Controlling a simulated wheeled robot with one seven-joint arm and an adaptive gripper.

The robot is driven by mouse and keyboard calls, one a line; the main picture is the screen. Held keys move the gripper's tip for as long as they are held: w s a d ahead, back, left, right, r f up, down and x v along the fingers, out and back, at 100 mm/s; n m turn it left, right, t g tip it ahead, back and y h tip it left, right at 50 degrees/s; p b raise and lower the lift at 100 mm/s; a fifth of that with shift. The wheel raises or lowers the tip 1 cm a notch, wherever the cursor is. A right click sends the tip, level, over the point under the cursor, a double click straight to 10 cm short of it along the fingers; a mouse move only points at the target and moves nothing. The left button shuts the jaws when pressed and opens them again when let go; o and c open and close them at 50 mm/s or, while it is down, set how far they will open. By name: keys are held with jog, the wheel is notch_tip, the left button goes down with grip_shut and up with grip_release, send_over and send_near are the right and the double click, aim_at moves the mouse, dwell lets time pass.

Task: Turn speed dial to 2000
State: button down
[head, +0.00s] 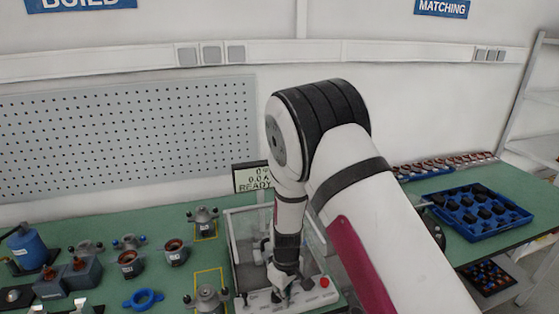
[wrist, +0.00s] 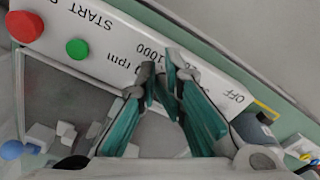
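The white control panel (wrist: 110,45) runs diagonally across the wrist view, with labels reading START, rpm, 1000 and OFF. My gripper (wrist: 161,78) has its teal-padded fingertips close together at the panel, between the 1000 and OFF labels. The speed dial is not clearly visible; the fingertips cover that spot. I cannot tell whether they grip it. In the head view my gripper (head: 281,284) points down at the front panel (head: 262,298) of the test station. The display (head: 253,177) behind it shows a zero, 0.0 A and READY.
A red button (wrist: 25,26) and a green button (wrist: 77,48) sit on the same panel. Clear guard walls (head: 243,245) stand behind the panel. Stator parts (head: 175,252) lie on the green bench to the left, and a blue tray (head: 475,211) lies to the right.

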jog(key=shift+s+a+f, duration=0.45)
jog(key=shift+s+a, duration=0.05)
jog(key=shift+s, duration=0.2)
jog(key=shift+a+r, duration=0.15)
jog(key=shift+r, duration=0.05)
jog(key=shift+s+p, duration=0.35)
jog(key=shift+p, duration=0.05)
jog(key=shift+r+p, duration=0.7)
jog(key=shift+r, duration=2.3)
jog(key=shift+w, duration=0.1)
jog(key=shift+d, duration=0.2)
